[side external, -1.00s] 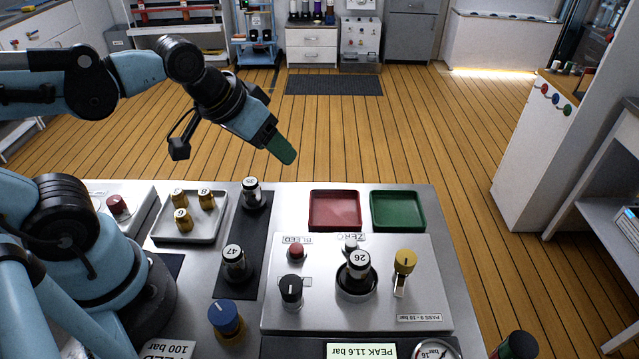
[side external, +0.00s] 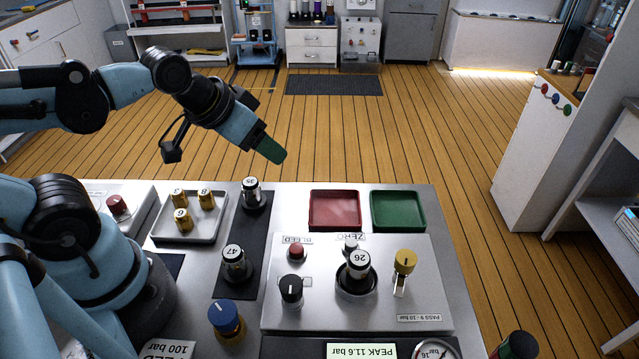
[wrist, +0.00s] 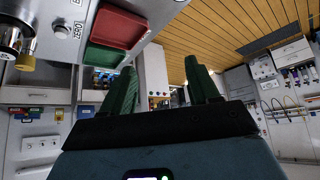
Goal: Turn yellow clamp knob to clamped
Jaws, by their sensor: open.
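The yellow clamp knob (side external: 405,262) stands on the right part of the silver panel (side external: 420,290), with a pale pointer or slot mark below it. In the wrist view a yellow knob (wrist: 25,62) shows at the far left edge, partly cut off. My gripper (side external: 273,150) is in the air above and behind the table's back edge, up and to the left of the knob and well apart from it. In the wrist view my gripper (wrist: 162,92) has its two green fingers spread, with nothing between them.
A canister marked 26 (side external: 358,265) stands in a black seat just left of the yellow knob. A black knob (side external: 291,290) and a red button (side external: 297,252) are further left. Red (side external: 335,225) and green (side external: 398,225) trays lie behind the panel. A blue knob (side external: 227,320) stands front left.

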